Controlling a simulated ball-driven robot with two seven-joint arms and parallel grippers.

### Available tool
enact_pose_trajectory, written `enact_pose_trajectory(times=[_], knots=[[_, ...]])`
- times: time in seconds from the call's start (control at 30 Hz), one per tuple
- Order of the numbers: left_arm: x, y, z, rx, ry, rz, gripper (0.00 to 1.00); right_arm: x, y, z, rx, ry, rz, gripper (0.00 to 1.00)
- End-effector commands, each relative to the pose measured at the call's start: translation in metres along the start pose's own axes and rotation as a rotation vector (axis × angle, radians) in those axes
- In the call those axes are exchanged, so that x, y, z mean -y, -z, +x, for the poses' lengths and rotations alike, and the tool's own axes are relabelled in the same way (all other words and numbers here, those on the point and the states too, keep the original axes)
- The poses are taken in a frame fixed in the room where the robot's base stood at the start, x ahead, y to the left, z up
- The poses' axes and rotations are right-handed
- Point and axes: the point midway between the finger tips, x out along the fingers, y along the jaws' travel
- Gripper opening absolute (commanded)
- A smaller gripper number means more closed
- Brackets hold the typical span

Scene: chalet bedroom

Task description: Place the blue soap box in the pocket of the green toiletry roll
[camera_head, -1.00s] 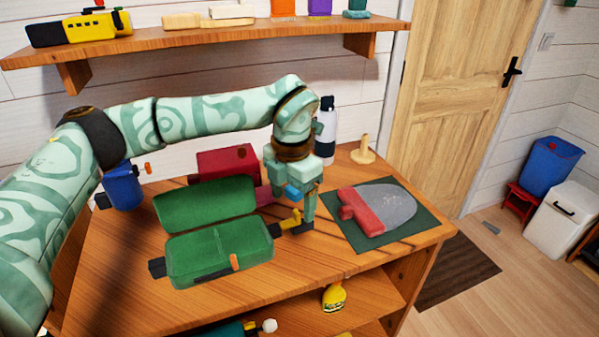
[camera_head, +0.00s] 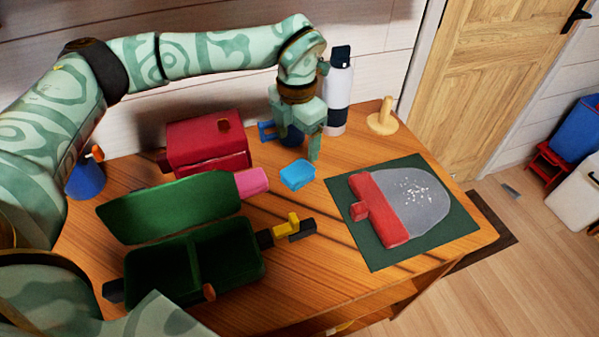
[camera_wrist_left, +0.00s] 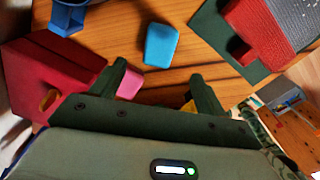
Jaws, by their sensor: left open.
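The blue soap box (camera_head: 298,175) lies on the wooden table, to the right of the green toiletry roll (camera_head: 128,268). The roll is open, with two dark pockets side by side in front and a green flap raised behind. My left gripper (camera_head: 298,150) is open and empty, just behind and above the soap box. In the left wrist view the soap box (camera_wrist_left: 161,45) lies beyond the open left gripper (camera_wrist_left: 160,78), apart from both fingers. My right gripper is not in view.
A red box (camera_head: 207,143), pink block (camera_head: 252,181) and yellow-black item (camera_head: 290,228) sit near the roll. A white bottle (camera_head: 338,95) and wooden stand (camera_head: 382,118) are at the back. A red-grey item (camera_head: 405,205) lies on a green mat (camera_head: 378,258) at right.

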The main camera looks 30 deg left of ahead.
Motion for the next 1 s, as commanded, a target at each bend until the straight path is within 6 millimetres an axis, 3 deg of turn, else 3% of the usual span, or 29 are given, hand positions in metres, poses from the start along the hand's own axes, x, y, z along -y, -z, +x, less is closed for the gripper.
enact_pose_trajectory(times=[0.03, 0.1, 0.43, 0.7, 0.93, 1.0], knots=[[0.000, 0.000, 0.019, -0.006, 0.003, -0.001, 0.75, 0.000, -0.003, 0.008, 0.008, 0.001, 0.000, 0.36], [0.000, 0.000, 0.033, -0.006, 0.003, -0.001, 0.75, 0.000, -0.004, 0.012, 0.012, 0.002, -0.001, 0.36], [-0.001, 0.001, 0.060, -0.002, 0.001, -0.001, 0.75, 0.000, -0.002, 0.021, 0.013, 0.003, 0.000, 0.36], [-0.001, 0.003, 0.103, -0.004, 0.001, 0.000, 0.75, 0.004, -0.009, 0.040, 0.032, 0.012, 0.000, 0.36], [-0.001, 0.003, 0.102, 0.001, 0.000, 0.000, 0.75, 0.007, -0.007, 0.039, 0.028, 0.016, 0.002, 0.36], [-0.001, 0.003, 0.102, 0.001, 0.000, 0.000, 0.58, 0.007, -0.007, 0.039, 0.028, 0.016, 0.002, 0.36]])
